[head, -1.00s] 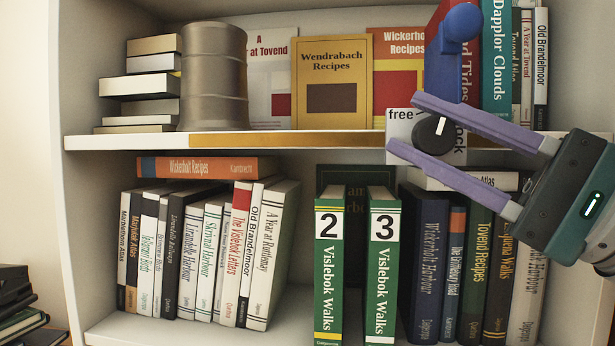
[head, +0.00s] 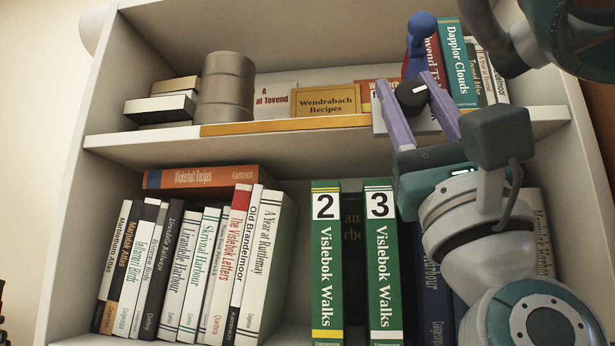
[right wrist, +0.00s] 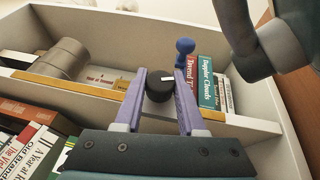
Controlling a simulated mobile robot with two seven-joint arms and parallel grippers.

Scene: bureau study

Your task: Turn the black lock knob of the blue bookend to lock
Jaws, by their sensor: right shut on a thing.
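The blue bookend (head: 420,42) stands on the upper shelf at the right, its rounded top upright against the books; it also shows in the right wrist view (right wrist: 184,50). Its black lock knob (head: 411,97) sits at the shelf's front edge, over a pale plate (head: 379,122). The plate's words are mostly hidden. The knob's white mark points right in the right wrist view (right wrist: 158,88). My right gripper (head: 407,88) reaches up from below, its purple fingers shut on the knob's two sides. My left gripper is not in view.
Books stand right of the bookend, including a teal one (head: 457,62). A cookbook (head: 326,101) and a metal canister (head: 226,88) are to its left. Parts of my own arm cross the right side.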

